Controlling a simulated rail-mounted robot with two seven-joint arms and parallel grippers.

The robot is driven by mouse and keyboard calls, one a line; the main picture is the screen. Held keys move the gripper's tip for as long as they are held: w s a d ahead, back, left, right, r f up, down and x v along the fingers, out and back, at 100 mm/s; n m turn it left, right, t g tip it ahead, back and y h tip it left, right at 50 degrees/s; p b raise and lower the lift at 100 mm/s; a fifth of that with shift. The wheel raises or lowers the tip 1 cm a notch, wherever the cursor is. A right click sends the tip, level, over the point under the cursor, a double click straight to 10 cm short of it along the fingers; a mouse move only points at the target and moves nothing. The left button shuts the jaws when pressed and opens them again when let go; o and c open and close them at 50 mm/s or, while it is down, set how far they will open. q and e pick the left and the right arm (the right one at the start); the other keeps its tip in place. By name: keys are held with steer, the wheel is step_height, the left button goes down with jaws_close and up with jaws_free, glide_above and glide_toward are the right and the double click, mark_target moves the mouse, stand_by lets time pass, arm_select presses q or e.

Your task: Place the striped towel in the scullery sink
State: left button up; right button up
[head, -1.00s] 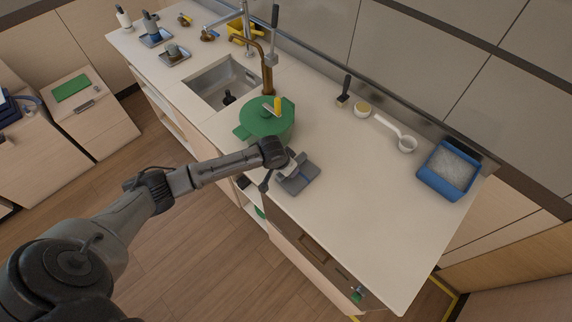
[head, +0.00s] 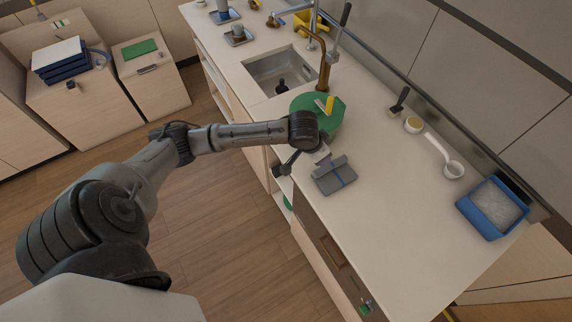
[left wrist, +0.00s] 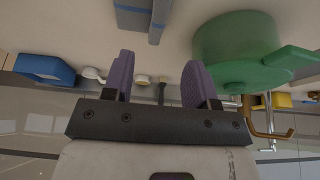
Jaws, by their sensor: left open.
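The striped towel (head: 336,176) is grey with a blue stripe and lies folded on the counter near its front edge. It also shows at the top of the left wrist view (left wrist: 140,18). My left gripper (left wrist: 158,62) is open, with nothing between its purple fingers. In the head view it hangs just left of the towel, by the counter's front edge, and looks apart from it. The scullery sink (head: 270,72) is a metal basin set in the counter farther back, beyond the green pot, with a dark object in it. My right gripper is not in view.
A green lidded pot (head: 326,120) stands between the towel and the sink, close to my left wrist. A brown tap (head: 324,66) rises beside the sink. A brush (head: 399,103), a white ladle (head: 440,152) and a blue tub (head: 467,214) line the back. The counter right of the towel is clear.

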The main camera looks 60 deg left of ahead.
arm_select(q)
steer(key=s+d+f+m, duration=0.1)
steer(key=s+d+f, duration=0.2)
steer(key=s+d, duration=0.3)
steer(key=s+d+f+m+h, duration=0.1)
steer(key=s+d+f, duration=0.3)
steer(key=s+d, duration=0.3)
steer(key=s, duration=0.4)
steer(key=shift+s+d, duration=0.15)
steer(key=shift+d, duration=0.15)
steer(key=shift+o, duration=0.2)
steer(key=s+g, duration=0.1)
steer(key=s, duration=0.7)
steer(key=shift+s+r+y, duration=0.15)
steer(key=shift+y, duration=0.25)
steer(key=shift+o, duration=0.2)
steer(key=shift+s+a+r, duration=0.1)
steer(key=shift+s+a, duration=0.15)
steer(key=shift+s, duration=0.25)
steer(key=shift+w, duration=0.1)
